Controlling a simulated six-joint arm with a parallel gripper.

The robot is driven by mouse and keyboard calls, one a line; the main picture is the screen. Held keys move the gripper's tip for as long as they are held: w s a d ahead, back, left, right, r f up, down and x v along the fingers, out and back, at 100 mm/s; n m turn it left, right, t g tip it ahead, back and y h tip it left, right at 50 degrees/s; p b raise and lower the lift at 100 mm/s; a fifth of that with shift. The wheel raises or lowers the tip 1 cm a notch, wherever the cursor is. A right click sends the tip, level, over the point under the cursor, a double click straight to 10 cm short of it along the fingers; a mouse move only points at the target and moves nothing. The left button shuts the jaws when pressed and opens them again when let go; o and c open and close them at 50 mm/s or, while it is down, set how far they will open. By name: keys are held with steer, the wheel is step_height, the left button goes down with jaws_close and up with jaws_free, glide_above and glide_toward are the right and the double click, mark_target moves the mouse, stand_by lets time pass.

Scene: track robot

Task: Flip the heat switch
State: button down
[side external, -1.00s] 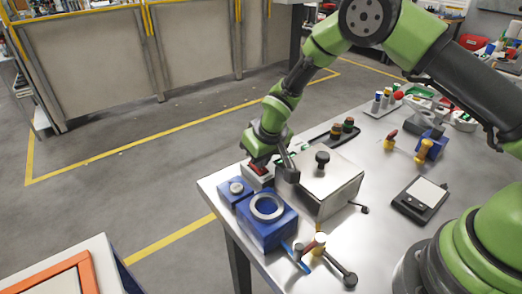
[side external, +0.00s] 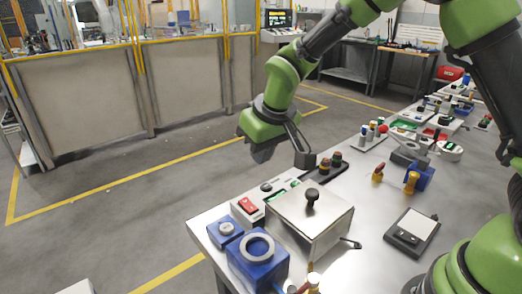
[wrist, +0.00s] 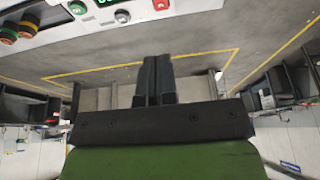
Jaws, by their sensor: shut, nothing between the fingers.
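The heat switch (side external: 249,206) is a red rocker on a white control box (side external: 264,199) near the table's far left edge. A red part also shows at the top edge of the wrist view (wrist: 160,4), on the white box there. My gripper (side external: 262,153) is up in the air above and behind the box, clear of the switch. Its dark fingers (wrist: 154,80) are together with nothing between them. The wrist view looks mostly past the table edge at the floor. The switch's exact tilt is too small to tell.
A metal box with a black knob (side external: 312,212) stands right of the control box. Blue blocks (side external: 258,262) stand in front. A dark tray with round buttons (side external: 325,170) lies behind. A scale (side external: 412,230) sits at right, with bare tabletop around it.

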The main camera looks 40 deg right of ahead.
mark_target(249, 204)
steer(key=shift+w+a+r, duration=0.15)
steer(key=shift+w+r, duration=0.1)
steer(key=shift+w, duration=0.3)
steer(key=x, duration=0.9)
steer(key=s+x, duration=0.1)
steer(key=x, duration=0.4)
steer(key=shift+f, duration=0.1)
steer(key=shift+f, duration=0.1)
steer(key=shift+w+f, duration=0.15)
steer(key=shift+f, duration=0.3)
steer(key=shift+s, duration=0.9)
